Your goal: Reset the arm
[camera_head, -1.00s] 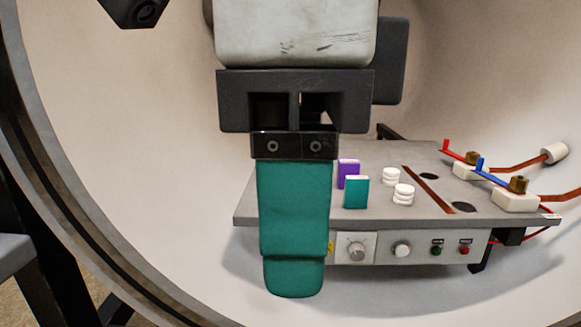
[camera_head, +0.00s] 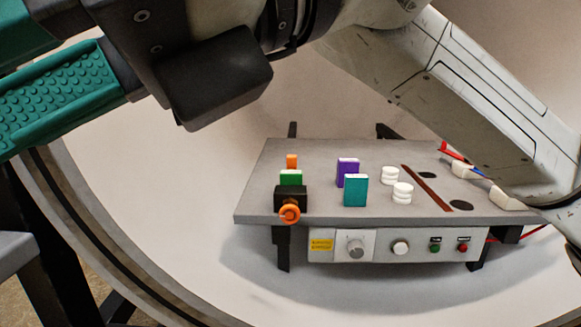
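My gripper (camera_head: 32,72) is at the upper left, turned sideways and pointing left. My pale arm crosses the upper right, in front of the back right of the grey table (camera_head: 335,212). The gripper is well away from the table.
The table holds a black block with an orange knob (camera_head: 289,213), a green block (camera_head: 291,178), an orange block (camera_head: 292,161), a purple block (camera_head: 347,172), a teal block (camera_head: 355,190) and white disc stacks (camera_head: 402,193). The curved chamber wall (camera_head: 190,200) surrounds it.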

